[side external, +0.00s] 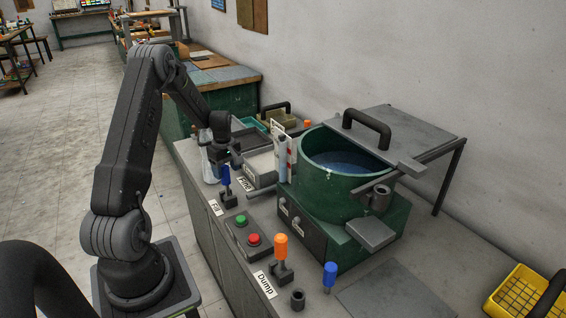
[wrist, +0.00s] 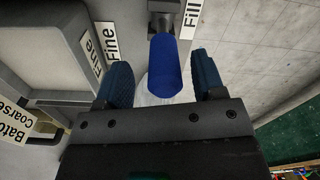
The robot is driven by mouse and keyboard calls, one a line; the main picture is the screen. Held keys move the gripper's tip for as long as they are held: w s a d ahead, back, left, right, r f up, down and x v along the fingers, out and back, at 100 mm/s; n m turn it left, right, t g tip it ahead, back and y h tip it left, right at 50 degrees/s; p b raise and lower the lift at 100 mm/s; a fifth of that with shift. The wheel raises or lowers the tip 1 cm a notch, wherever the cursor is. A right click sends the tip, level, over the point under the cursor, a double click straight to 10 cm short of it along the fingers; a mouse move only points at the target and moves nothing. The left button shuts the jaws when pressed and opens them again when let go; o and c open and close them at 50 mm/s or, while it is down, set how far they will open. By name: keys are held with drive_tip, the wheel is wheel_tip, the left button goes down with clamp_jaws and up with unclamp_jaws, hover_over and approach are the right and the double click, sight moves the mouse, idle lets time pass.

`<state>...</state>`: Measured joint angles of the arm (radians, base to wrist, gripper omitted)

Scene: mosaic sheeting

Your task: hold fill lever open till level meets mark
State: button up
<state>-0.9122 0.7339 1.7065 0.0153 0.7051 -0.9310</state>
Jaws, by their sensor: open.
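The fill lever (side external: 226,177) has a blue handle and stands beside the "Fill" label (side external: 214,207) at the bench's front edge. In the wrist view the blue handle (wrist: 165,66) lies between my two fingers, with a gap on both sides. My gripper (wrist: 160,62) is open around it and not clamped; it also shows above the lever in the side view (side external: 222,158). The green tank (side external: 335,201) holds dark blue liquid (side external: 345,165). A clear upright gauge (side external: 283,158) with red on it stands at the tank's left; its level and mark are too small to read.
A button box (side external: 247,238) with green and red buttons sits right of the fill lever. An orange-handled lever (side external: 281,248) stands by the "Dump" label (side external: 265,284). Another blue handle (side external: 330,274) is farther right. Labelled bins (wrist: 55,50) lie left in the wrist view.

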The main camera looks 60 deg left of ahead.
wheel_tip(320, 180, up, 11)
drive_tip(key=shift+w, duration=0.1)
drive_tip(key=d+r+m+t, duration=0.1)
drive_tip(key=d+r+m, duration=0.25)
drive_tip(key=d, duration=0.35)
drive_tip(key=d+r+m+t+y, duration=0.1)
drive_tip(key=d+r+m, duration=0.2)
drive_tip(key=d+r, duration=0.35)
drive_tip(key=d+r+m+t, duration=0.1)
drive_tip(key=d+r+m, duration=0.25)
drive_tip(key=d, duration=0.55)
drive_tip(key=s+d+m+t, duration=0.1)
drive_tip(key=s+d+m, duration=0.4)
drive_tip(key=d, duration=0.3)
drive_tip(key=s+d+m+t+h, duration=0.1)
drive_tip(key=s+d+m, duration=0.5)
drive_tip(key=s+d, duration=0.1)
drive_tip(key=shift+d+r+t, duration=0.35)
drive_tip(key=shift+d+t, duration=0.05)
drive_tip(key=shift+d, duration=0.15)
drive_tip(key=shift+w, duration=0.1)
